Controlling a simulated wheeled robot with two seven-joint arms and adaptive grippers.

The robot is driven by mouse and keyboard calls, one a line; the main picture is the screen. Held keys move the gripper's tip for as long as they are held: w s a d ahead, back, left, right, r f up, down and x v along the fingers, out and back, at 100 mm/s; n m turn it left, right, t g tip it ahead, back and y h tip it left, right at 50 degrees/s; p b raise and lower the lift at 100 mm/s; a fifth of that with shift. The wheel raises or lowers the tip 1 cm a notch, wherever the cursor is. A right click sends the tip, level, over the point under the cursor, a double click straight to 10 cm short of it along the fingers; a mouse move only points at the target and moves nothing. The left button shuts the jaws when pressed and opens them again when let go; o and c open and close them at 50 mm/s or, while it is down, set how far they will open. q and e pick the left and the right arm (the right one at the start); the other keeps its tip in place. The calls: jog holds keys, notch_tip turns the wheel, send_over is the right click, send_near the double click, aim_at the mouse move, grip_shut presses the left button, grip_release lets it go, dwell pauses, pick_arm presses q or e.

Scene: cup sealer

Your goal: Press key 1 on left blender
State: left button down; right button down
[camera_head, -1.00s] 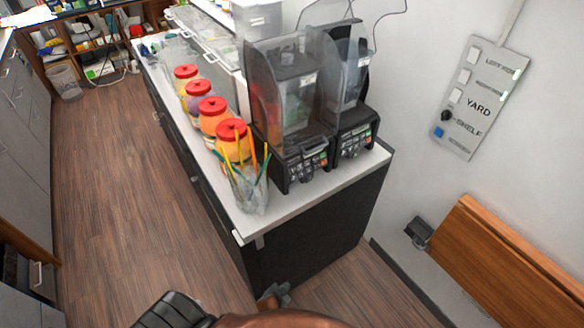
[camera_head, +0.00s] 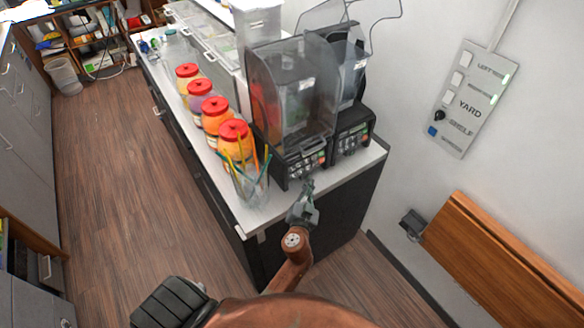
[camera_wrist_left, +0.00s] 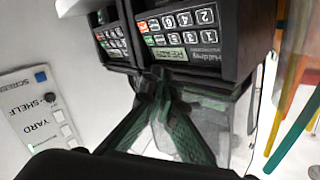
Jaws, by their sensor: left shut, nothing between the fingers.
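The left blender (camera_head: 288,92) stands on the counter with a dark clear hood and a keypad (camera_head: 306,163) on its front base. In the left wrist view, upside down, this keypad (camera_wrist_left: 186,22) has numbered keys and a display (camera_wrist_left: 170,53) that appears to read READY. The right blender (camera_head: 352,128) stands beside it; its keypad also shows in the left wrist view (camera_wrist_left: 112,40). My left gripper (camera_head: 308,184) is shut and empty, just in front of and below the left blender's keypad. Its fingertips (camera_wrist_left: 154,84) sit near the display edge; contact cannot be told. My right gripper is not in view.
A clear cup of coloured straws (camera_head: 250,182) stands at the counter's front corner, left of the gripper. Several red-lidded jars (camera_head: 217,115) line the counter behind it. A wall switch panel (camera_head: 470,98) and wooden board (camera_head: 510,255) are on the right. The floor at left is clear.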

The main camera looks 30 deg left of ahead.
aim_at(292, 169)
pick_arm(q)
jog(key=shift+r, duration=0.35)
jog(key=shift+w+a+f+b, duration=0.2)
jog(key=shift+w+a+f, duration=0.35)
jog(key=shift+a, duration=0.75)
jog(key=shift+w+a+f+b, duration=0.25)
jog(key=shift+w+a+f, duration=0.2)
jog(key=shift+a, duration=0.85)
jog(key=shift+w+a+f+b, duration=0.2)
jog(key=shift+w+a+f, duration=0.35)
jog(key=shift+a, duration=0.75)
jog(key=shift+r, duration=0.15)
jog(key=shift+w+a, duration=0.1)
jog(key=shift+w+a+f, duration=0.1)
jog(key=shift+a+f, duration=0.1)
jog(key=shift+a, duration=0.05)
